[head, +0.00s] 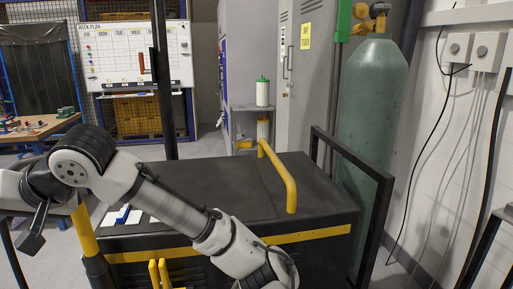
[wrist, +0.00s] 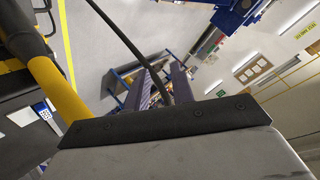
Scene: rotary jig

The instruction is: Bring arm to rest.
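My white and grey arm (head: 170,205) shows in the head view. It rises from the bottom middle to a dark joint at the left, and white links carry on past the left edge. A dark piece (head: 32,240) hangs at the left below the arm, and I cannot tell if it belongs to my gripper. In the wrist view a large grey block with a dark bolted strip (wrist: 165,122) fills the bottom, very close to the camera.
A black cabinet (head: 190,190) with a yellow handle (head: 278,175) stands behind and beneath the arm in the picture. A green gas cylinder (head: 370,115) and black frame (head: 350,150) stand right. A yellow post (wrist: 58,88) is near the wrist camera. Open floor shows beyond.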

